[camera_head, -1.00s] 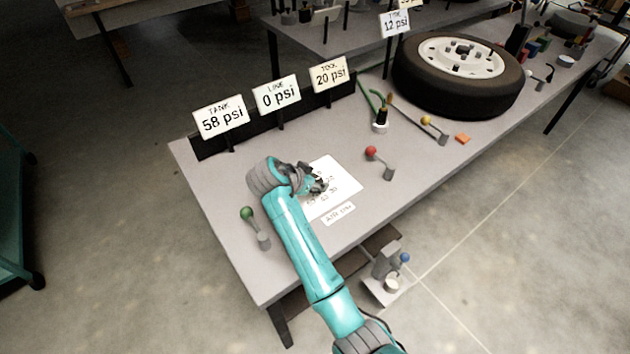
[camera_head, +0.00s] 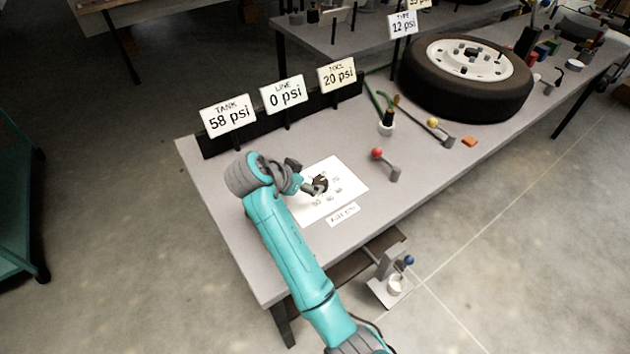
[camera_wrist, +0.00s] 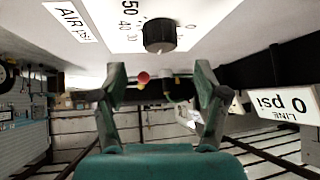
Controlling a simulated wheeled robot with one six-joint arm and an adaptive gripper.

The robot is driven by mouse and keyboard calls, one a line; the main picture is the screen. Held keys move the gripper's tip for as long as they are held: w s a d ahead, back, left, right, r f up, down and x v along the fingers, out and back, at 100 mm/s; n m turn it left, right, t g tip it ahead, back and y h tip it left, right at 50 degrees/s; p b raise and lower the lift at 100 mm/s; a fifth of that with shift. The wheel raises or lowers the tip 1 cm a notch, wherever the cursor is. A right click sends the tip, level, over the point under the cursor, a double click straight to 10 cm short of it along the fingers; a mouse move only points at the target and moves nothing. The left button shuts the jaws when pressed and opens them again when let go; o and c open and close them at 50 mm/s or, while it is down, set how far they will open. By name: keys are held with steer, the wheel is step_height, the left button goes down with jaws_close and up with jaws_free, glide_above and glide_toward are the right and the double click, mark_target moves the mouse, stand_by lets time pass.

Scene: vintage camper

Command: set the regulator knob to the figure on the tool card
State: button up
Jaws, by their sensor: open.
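The black regulator knob (camera_head: 320,184) sits on a white dial plate (camera_head: 347,177) with printed figures on the bench. In the wrist view the round knob (camera_wrist: 159,36) is beyond my fingertips, centred between them sideways, with 50, 40 and 30 legible beside it. Its pointer setting cannot be read. The tool card (camera_head: 337,75) reads 20 psi. My gripper (camera_head: 302,180) is low over the plate, just left of the knob. In the wrist view my gripper (camera_wrist: 158,80) is open with nothing between its fingers, apart from the knob.
The tank card (camera_head: 228,117) reads 58 psi and the line card (camera_head: 284,93) 0 psi. A red-knobbed lever (camera_head: 378,154) stands right of the plate. A yellow-knobbed lever (camera_head: 434,123) and a tyre (camera_head: 415,83) are farther right. Bare bench lies in front of the red-knobbed lever.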

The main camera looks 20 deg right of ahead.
steer(key=shift+v, duration=2)
